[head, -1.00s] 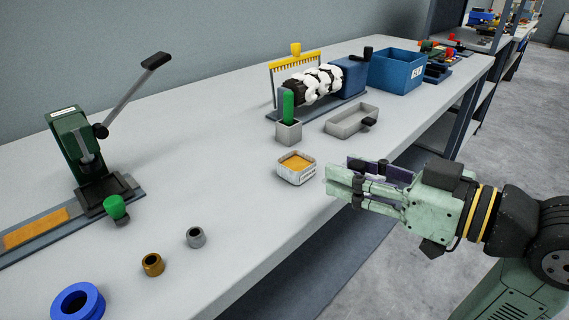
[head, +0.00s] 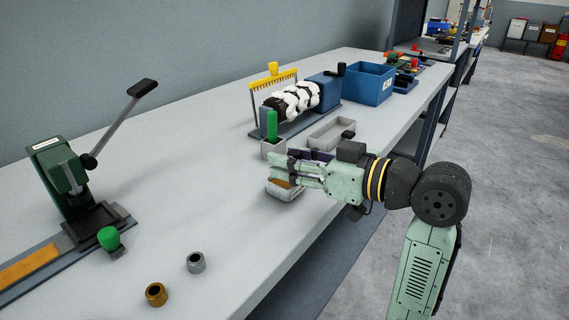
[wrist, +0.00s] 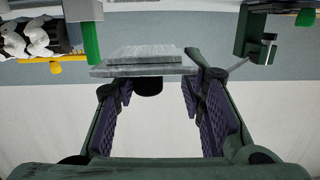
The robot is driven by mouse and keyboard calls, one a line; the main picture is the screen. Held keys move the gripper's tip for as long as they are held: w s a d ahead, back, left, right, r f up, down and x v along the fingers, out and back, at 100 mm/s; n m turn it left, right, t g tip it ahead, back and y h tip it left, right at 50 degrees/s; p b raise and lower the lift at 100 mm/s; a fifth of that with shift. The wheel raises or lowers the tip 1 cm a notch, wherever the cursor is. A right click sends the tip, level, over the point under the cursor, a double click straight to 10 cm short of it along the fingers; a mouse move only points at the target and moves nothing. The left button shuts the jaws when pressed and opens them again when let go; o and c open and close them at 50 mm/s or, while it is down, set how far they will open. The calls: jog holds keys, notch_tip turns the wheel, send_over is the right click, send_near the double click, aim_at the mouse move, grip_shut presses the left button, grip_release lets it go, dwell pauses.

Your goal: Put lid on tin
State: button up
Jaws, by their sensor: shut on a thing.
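The tin (head: 286,192) is a small light open box with orange contents, standing on the bench near its front edge. My gripper (head: 282,166) reaches in from the right and covers the far part of the tin in the head view. In the wrist view my gripper (wrist: 160,88) is shut on the lid (wrist: 140,70), a flat grey stepped plate held at the fingertips. A dark knob (wrist: 148,88) shows against the lid. The lid looks roughly level. I cannot make out the lid clearly in the head view, nor whether it touches the tin.
A shallow grey tray (head: 330,134) lies beyond.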

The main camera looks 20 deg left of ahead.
aim_at(285, 185)
jog(key=w+a, duration=0.2)
jog(key=shift+w+a+f, duration=0.1)
jog(key=shift+w+f, duration=0.1)
jog(key=shift+w, duration=0.1)
notch_tip(285, 185, down, 3)
jog(key=shift+f+p, duration=0.15)
jog(key=shift+p, duration=0.2)
jog(key=shift+f, duration=0.1)
jog(key=shift+f, duration=0.1)
jog(key=shift+f+b, duration=0.3)
jog(key=shift+b, duration=0.05)
jog(key=o, duration=1.1)
jog(key=shift+r, duration=0.1)
